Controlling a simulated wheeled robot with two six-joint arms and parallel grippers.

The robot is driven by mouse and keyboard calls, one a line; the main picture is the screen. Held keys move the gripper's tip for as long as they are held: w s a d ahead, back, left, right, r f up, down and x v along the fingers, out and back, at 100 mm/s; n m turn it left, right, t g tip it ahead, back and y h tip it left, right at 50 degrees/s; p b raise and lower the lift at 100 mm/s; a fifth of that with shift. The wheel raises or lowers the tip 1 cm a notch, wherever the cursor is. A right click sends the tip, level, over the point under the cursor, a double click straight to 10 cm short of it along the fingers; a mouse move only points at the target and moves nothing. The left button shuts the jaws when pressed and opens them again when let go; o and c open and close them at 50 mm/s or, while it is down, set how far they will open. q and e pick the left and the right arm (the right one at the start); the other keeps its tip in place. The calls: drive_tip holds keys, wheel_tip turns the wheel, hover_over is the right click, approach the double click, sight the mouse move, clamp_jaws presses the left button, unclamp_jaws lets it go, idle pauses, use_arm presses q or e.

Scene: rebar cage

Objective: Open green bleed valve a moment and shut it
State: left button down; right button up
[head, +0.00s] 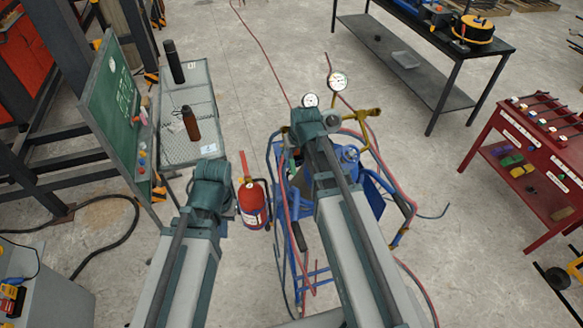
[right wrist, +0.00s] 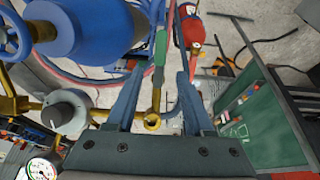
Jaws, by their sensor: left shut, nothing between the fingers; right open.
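The green lever of the bleed valve (right wrist: 160,48) shows in the right wrist view, at the far end of a brass pipe (right wrist: 155,102). My right gripper (right wrist: 160,73) is open, with one finger on each side of the pipe and the lever just past the fingertips. I cannot tell whether the fingers touch it. In the head view my right arm covers most of the valve area. My left gripper (head: 212,170) is at the left, apart from the cart, shut and empty; its fingers are mostly hidden by the wrist.
A blue cart (head: 372,195) carries a blue cylinder (right wrist: 85,28), gauges (head: 337,81), a grey knob (right wrist: 68,112) and red hoses. A red fire extinguisher (head: 252,203) stands left of it. A mesh table (head: 200,95) and green board (head: 112,110) are further left.

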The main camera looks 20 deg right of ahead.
sight(292, 161)
drive_tip(key=b+x, duration=0.6)
drive_tip(key=x, duration=0.2)
clamp_jaws()
idle(1.3)
